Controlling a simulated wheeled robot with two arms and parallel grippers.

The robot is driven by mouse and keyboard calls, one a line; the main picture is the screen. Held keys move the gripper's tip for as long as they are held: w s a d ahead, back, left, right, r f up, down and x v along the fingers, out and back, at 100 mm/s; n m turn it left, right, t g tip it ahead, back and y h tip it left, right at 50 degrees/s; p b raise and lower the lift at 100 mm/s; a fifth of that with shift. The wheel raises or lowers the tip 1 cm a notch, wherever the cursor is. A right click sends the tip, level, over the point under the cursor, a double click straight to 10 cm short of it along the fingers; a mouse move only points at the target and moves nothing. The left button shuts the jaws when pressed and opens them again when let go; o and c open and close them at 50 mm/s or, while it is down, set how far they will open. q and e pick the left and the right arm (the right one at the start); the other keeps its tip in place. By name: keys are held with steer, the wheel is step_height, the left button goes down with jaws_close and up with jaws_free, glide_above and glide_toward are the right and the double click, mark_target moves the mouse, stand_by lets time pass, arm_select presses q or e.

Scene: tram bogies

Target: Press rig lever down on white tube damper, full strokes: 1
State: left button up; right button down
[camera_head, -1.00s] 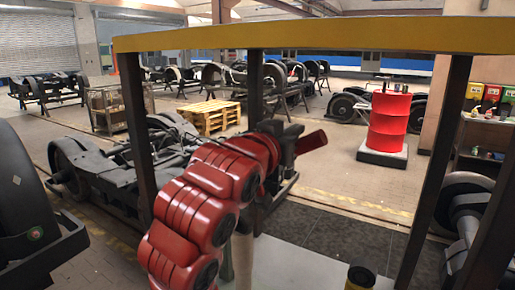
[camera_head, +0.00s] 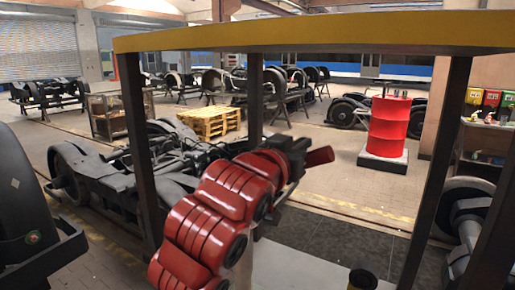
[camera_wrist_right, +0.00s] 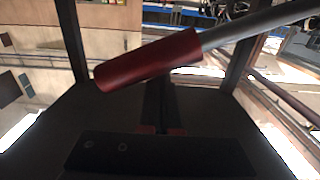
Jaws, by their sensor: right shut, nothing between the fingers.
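The rig lever's red grip (camera_head: 320,156) sticks out to the right of my right gripper (camera_head: 293,150) in the head view. In the right wrist view the red grip (camera_wrist_right: 150,62) crosses on a tilted grey rod (camera_wrist_right: 255,25). My right gripper's dark fingers are shut and empty, close to the lever; I cannot tell whether they touch it. A pale upright tube (camera_head: 243,265), perhaps the white tube damper, shows partly behind my red arm; most of it is hidden. My left gripper is out of view.
The rig's yellow top beam (camera_head: 320,31) and dark posts (camera_head: 431,180) frame the work space. A red drum (camera_head: 388,125) stands beyond at the right. A wooden pallet (camera_head: 208,121) and bogies lie behind. A black-topped cylinder (camera_head: 362,279) is at the bottom edge.

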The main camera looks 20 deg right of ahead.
mark_target(309, 161)
steer(key=shift+s+d+f+b, duration=0.25)
steer(key=shift+s+f+b, duration=0.1)
steer(key=shift+f, duration=0.35)
steer(key=shift+s+d+f+b, duration=0.25)
steer(key=shift+s+f+b, duration=0.05)
steer(key=shift+f, duration=0.5)
